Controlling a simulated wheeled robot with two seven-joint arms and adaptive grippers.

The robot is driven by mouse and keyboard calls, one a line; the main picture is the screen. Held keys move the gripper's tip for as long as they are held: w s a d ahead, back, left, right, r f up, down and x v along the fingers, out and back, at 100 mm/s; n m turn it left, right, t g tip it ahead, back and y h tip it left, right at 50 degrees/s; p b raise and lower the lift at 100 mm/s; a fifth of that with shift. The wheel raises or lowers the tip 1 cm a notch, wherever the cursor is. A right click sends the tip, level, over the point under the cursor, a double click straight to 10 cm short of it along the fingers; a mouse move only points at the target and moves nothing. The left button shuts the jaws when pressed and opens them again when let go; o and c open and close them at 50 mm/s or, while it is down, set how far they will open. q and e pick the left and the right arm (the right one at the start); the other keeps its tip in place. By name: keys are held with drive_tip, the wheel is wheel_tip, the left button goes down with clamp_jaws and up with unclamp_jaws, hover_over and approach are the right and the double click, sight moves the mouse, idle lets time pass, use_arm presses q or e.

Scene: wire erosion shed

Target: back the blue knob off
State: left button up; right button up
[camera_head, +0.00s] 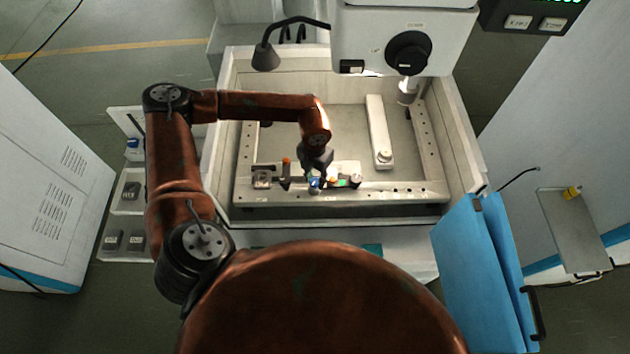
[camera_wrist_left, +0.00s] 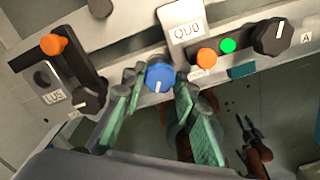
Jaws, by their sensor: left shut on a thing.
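The blue knob (camera_wrist_left: 160,77) sits on the pale front rail, its white pointer line aimed toward the bottom of the left wrist view. It shows small and partly covered in the head view (camera_head: 314,185). My left gripper (camera_wrist_left: 159,82) is shut on the blue knob, with one green finger on each side of it. In the head view my left gripper (camera_head: 315,174) reaches down over the rail. A dark gripper on a red-brown arm, apparently my right (camera_wrist_left: 250,127), shows small at the lower right of the wrist view; its jaw state is unclear.
Beside the blue knob are a "QUO" plate (camera_wrist_left: 186,30), an orange button (camera_wrist_left: 206,58), a green button (camera_wrist_left: 228,45) and a black knob (camera_wrist_left: 271,37). To the left are another black knob (camera_wrist_left: 90,95) and an orange piece (camera_wrist_left: 53,44). A blue door (camera_head: 482,270) stands at right.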

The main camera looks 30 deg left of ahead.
use_arm(q)
drive_tip(key=m+b, duration=0.6)
drive_tip(key=shift+s+f, duration=0.2)
drive_tip(key=shift+f, duration=0.1)
drive_tip(key=m+b, duration=0.2)
drive_tip(key=m, duration=0.1)
drive_tip(key=shift+r+m+b, duration=0.1)
drive_tip(key=shift+m+b, duration=0.2)
drive_tip(key=shift+b, duration=0.1)
drive_tip(key=shift+r+m+b, duration=0.15)
drive_tip(key=shift+m+b, duration=0.65)
drive_tip(key=shift+m, duration=0.2)
drive_tip(key=o, duration=1.1)
drive_tip(key=shift+a+r, duration=0.1)
drive_tip(key=shift+c, duration=0.2)
drive_tip(key=shift+o, duration=0.5)
